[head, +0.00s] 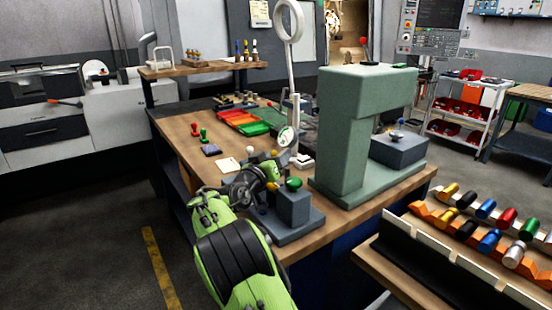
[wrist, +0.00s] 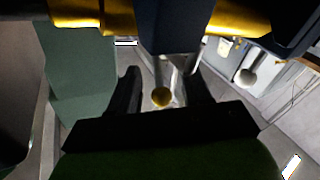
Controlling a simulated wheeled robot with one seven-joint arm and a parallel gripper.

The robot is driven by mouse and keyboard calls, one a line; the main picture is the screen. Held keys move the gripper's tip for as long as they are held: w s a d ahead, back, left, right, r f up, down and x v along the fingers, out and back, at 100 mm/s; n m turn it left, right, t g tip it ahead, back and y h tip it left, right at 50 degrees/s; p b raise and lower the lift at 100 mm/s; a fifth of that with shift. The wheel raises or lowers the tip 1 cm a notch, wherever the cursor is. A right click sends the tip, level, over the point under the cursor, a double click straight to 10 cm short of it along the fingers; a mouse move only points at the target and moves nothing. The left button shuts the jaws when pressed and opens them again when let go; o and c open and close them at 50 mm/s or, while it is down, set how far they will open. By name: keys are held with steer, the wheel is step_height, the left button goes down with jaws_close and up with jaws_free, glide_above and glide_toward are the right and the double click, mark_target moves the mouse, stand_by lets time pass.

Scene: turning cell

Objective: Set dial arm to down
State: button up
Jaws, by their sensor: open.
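My gripper (head: 262,172) is at the front of the wooden bench, beside a small grey block fixture (head: 294,208) with a green knob. In the wrist view my gripper (wrist: 162,92) is open, with its two dark fingers apart. A yellow ball knob (wrist: 160,97) shows between the fingers; whether they touch it I cannot tell. In the head view a yellow knob (head: 272,185) shows close to the gripper, partly hidden. A round white dial (head: 287,135) stands on a white post behind the gripper. Which part is the dial arm, and its setting, I cannot tell.
Red and green trays (head: 245,118) lie farther back. A rack with coloured cylinders (head: 487,210) is at the right front. The floor at left is clear.

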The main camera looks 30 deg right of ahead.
steer(key=v, duration=1.5)
steer(key=shift+s+a, duration=0.25)
steer(key=shift+a, duration=0.1)
steer(key=shift+f, duration=0.15)
